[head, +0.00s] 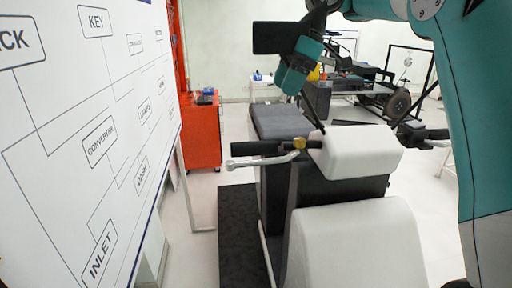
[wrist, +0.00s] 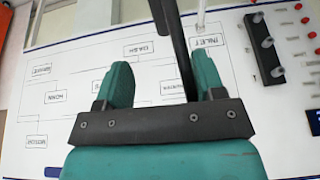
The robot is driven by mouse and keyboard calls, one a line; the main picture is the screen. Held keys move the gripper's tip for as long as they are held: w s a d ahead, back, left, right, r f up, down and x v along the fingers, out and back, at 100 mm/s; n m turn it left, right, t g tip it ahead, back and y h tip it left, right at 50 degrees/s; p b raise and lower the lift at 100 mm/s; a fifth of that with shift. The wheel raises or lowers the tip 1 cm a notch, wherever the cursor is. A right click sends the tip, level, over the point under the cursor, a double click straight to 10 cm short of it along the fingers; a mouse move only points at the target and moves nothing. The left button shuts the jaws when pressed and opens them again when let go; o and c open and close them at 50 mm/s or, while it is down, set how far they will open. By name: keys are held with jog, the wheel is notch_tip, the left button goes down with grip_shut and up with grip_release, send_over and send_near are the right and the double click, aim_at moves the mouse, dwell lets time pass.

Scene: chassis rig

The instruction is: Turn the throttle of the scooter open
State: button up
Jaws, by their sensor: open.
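The scooter stands front towards me in the head view, with a white front panel (head: 352,238) and a white handlebar cover (head: 355,151). A black handlebar grip (head: 257,148) sticks out on the left, with a silver lever (head: 262,161) just below it. Another dark grip (head: 437,134) is on the right. My gripper (head: 296,68) is above the handlebar, apart from the left grip. In the wrist view, its two teal fingers (wrist: 163,80) are spread. A dark rod shows between and beyond them; I cannot tell how near it is.
A white diagram board (head: 85,130) fills the left side and also shows in the wrist view (wrist: 60,110). A red cabinet (head: 201,132) stands behind it. A black mat (head: 238,235) lies beside the scooter. A dark wheeled frame (head: 375,85) is at the back.

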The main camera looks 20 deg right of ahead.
aim_at(259, 143)
jog(key=b+x, duration=1.1)
jog(key=x, duration=0.5)
jog(key=shift+r, duration=0.1)
jog(key=shift+c, duration=0.3)
jog(key=c, duration=0.9)
jog(key=shift+r, duration=0.15)
